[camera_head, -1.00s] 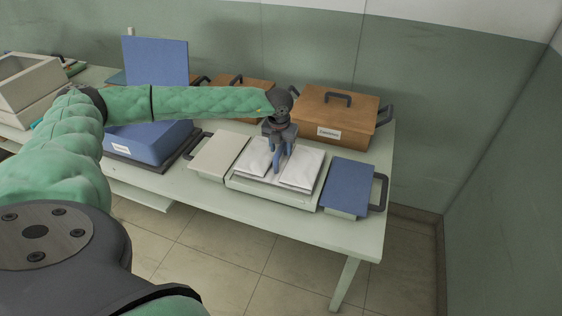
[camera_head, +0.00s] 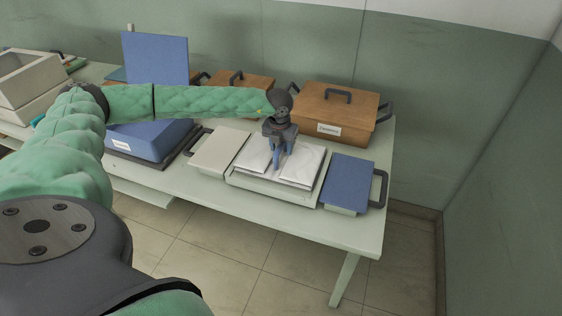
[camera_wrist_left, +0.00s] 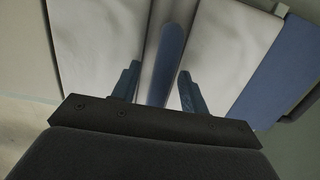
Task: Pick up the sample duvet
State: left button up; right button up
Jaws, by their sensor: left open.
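Two white, folded fabric-like pads, a left one (camera_head: 254,155) and a right one (camera_head: 302,167), lie side by side in a shallow pale tray (camera_head: 273,187) on the table. No label on them is readable, so I cannot tell which is the sample duvet. My left gripper (camera_head: 279,165) points down over the gap between them, with its blue fingers apart. In the left wrist view, the left pad (camera_wrist_left: 98,45) and right pad (camera_wrist_left: 225,45) lie beyond the open fingers (camera_wrist_left: 158,82). A blue-grey bar (camera_wrist_left: 166,60) shows between them; I cannot tell what it is. My right gripper is not in view.
A beige panel (camera_head: 219,152) lies left of the tray and a blue one (camera_head: 348,181) with a dark handle lies right. A labelled wooden box (camera_head: 350,117) stands behind. A blue box (camera_head: 150,142) with its lid raised is farther left. Floor is clear in front.

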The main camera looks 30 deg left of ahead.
pick_arm(q)
jog(key=shift+f, duration=0.15)
dwell(0.3)
grip_shut()
